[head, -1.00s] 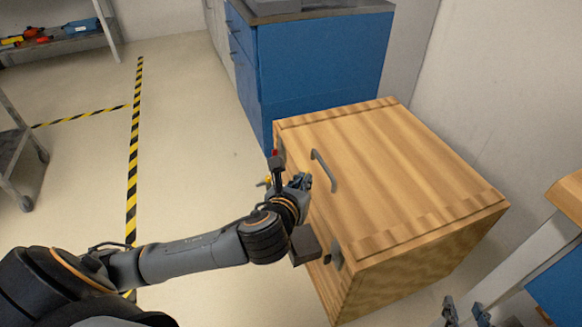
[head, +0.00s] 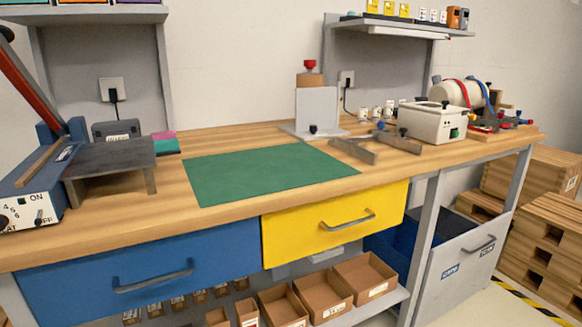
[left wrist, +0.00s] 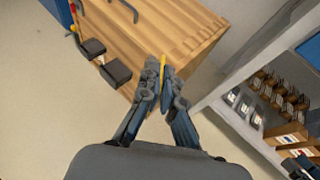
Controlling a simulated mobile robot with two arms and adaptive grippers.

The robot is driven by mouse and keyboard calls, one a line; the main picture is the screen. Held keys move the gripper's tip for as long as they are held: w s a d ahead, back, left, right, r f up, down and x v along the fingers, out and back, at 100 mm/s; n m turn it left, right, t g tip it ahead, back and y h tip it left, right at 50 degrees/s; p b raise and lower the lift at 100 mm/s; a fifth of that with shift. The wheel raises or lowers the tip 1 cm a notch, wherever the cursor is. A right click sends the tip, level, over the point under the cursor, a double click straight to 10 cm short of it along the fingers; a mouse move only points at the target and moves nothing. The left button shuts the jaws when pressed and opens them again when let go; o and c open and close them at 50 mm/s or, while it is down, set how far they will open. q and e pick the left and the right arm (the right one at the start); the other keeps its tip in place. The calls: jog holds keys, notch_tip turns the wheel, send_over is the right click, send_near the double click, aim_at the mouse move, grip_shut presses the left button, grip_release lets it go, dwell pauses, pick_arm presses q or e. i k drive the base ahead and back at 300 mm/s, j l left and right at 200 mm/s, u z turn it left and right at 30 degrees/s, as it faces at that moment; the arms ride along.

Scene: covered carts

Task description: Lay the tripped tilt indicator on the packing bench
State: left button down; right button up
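The packing bench (head: 110,222) fills the head view, with a wooden top and a green mat (head: 260,170) in its middle. In the left wrist view the fingers of my left gripper (left wrist: 161,82) are close together with a thin yellow piece (left wrist: 162,66) between their tips. It seems to be the tilt indicator; most of it is hidden and its face cannot be read. My right gripper is in neither current view.
On the bench, a blue device (head: 25,195) and a grey stand (head: 110,160) are at the left. A white box (head: 433,122) and metal pieces (head: 355,150) are at the right. The mat is clear.

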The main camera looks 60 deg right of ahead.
aim_at(238, 170)
jog(key=z, duration=1.75)
jog(key=j+z, duration=0.4)
jog(key=k+j+z, duration=0.15)
jog(key=j+z, duration=0.2)
jog(key=k+j+z, duration=0.15)
jog(key=j+z, duration=0.25)
